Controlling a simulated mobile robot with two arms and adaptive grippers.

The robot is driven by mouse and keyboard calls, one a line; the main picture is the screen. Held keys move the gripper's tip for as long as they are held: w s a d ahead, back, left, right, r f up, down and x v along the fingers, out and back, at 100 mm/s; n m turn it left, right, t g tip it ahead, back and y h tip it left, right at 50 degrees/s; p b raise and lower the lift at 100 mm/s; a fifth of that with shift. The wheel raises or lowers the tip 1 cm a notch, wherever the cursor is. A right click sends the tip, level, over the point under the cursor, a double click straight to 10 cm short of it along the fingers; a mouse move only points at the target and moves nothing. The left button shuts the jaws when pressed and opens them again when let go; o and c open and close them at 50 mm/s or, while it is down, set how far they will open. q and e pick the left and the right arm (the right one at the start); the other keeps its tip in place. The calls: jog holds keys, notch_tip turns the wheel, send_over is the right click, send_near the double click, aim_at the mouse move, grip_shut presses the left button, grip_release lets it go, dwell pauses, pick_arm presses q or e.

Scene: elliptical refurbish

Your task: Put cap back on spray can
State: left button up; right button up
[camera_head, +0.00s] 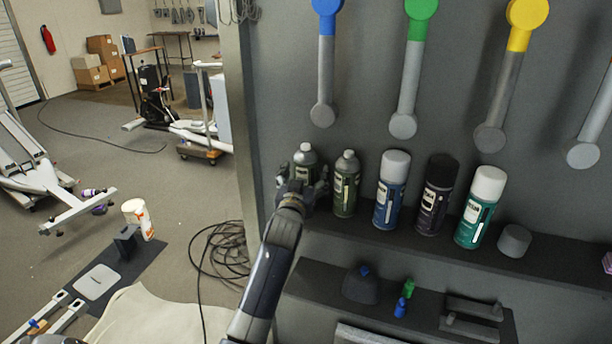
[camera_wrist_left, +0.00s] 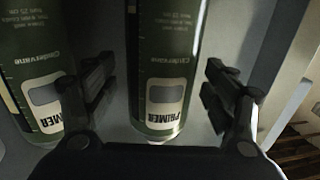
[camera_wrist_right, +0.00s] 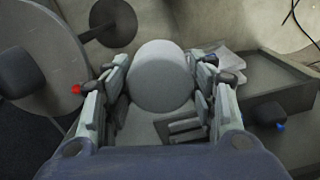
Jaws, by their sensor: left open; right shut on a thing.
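Two green primer cans stand uncapped at the shelf's left end: a left one (camera_head: 306,158) and a right one (camera_head: 345,186). My left gripper (camera_head: 306,187) is open around the lower body of the left can. In the left wrist view this can (camera_wrist_left: 163,60) stands between the spread fingers (camera_wrist_left: 160,95), with the other can (camera_wrist_left: 35,75) beside it. My right gripper (camera_wrist_right: 160,88), outside the head view, is shut on a round grey cap (camera_wrist_right: 160,75). Another grey cap (camera_head: 514,241) sits on the shelf's right part.
Blue (camera_head: 391,190), dark purple (camera_head: 437,195) and teal (camera_head: 481,207) capped cans stand along the shelf (camera_head: 560,251). A lower shelf (camera_head: 325,280) holds small items. A wall edge (camera_head: 244,120) is close on the left.

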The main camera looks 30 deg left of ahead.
aim_at(304, 168)
pick_arm(q)
jog(key=shift+w+a, duration=0.2)
jog(key=shift+w, duration=0.2)
pick_arm(e)
jog(key=shift+r, duration=0.1)
pick_arm(q)
jog(key=shift+c, duration=0.6)
jog(key=c, duration=1.2)
jog(key=shift+c, duration=0.2)
jog(key=shift+r+b, duration=0.3)
jog(key=shift+r, duration=0.35)
pick_arm(e)
jog(key=shift+f, duration=0.35)
pick_arm(q)
jog(key=shift+s+d+r+b, duration=0.1)
jog(key=shift+r+b, duration=0.2)
jog(key=shift+r, duration=0.25)
jog(key=shift+s+d+r+b, duration=0.1)
jog(key=shift+r+b, duration=0.15)
jog(key=shift+r, duration=0.25)
jog(key=s+d+r+b, duration=0.1)
jog(key=s+d+b, duration=0.2)
jog(key=s+d, duration=0.7)
jog(key=shift+s+d+r+b, duration=0.2)
jog(key=shift+d+r+b, duration=0.15)
jog(key=shift+d, duration=0.45)
pick_arm(e)
notch_tip(304, 168, down, 5)
jog(key=shift+r, duration=0.15)
